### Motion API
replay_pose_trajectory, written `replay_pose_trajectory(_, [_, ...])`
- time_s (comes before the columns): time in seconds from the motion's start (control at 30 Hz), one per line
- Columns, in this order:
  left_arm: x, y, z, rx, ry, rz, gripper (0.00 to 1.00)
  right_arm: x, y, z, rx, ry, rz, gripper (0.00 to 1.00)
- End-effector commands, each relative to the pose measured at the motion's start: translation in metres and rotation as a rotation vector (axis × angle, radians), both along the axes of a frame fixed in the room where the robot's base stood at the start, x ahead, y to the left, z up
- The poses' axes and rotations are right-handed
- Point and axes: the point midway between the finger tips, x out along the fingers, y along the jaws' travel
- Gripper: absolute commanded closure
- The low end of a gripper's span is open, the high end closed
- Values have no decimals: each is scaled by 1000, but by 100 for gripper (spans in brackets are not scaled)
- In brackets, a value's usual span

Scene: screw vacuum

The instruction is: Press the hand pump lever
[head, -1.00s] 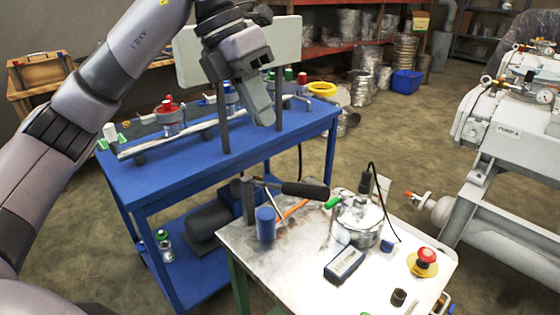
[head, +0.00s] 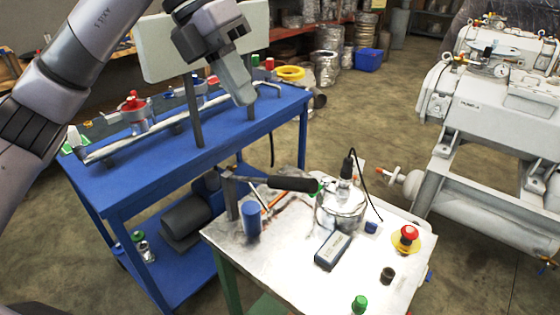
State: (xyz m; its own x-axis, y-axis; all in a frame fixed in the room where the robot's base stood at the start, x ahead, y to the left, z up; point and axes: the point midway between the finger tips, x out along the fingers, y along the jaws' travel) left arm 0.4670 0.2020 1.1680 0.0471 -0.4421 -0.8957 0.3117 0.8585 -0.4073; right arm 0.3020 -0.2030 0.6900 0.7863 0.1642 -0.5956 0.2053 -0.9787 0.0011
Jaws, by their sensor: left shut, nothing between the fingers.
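The hand pump stands at the left part of the metal-topped table. Its lever (head: 292,184) has a black grip that points right and lies about level. A blue cylinder (head: 251,218) stands beside the pump's dark upright post. My left gripper (head: 245,98) hangs above and behind the lever, over the blue cart. It points down, is shut and holds nothing, and is well apart from the lever. My right gripper is not in view.
The metal-topped table (head: 290,268) also bears a shiny metal vessel (head: 340,208), a grey handheld box (head: 332,250) and a red emergency button (head: 407,236). The blue cart (head: 130,172) with pipework and a white panel (head: 160,62) stands behind. A large pump machine (head: 460,105) is at right.

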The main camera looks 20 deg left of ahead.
Motion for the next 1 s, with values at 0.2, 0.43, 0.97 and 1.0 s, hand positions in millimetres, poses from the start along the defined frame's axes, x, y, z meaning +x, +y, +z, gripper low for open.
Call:
replay_pose_trajectory(0.2, [0,-3,-8,2,2,-1,100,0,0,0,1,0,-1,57])
replay_pose_trajectory(0.43, [1,-21,-45,2,5,-3,100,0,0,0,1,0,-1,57])
replay_pose_trajectory(0.97, [6,-60,-121,0,1,0,100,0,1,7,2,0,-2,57])
replay_pose_trajectory(1.0, [6,-61,-123,0,1,0,100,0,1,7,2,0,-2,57])
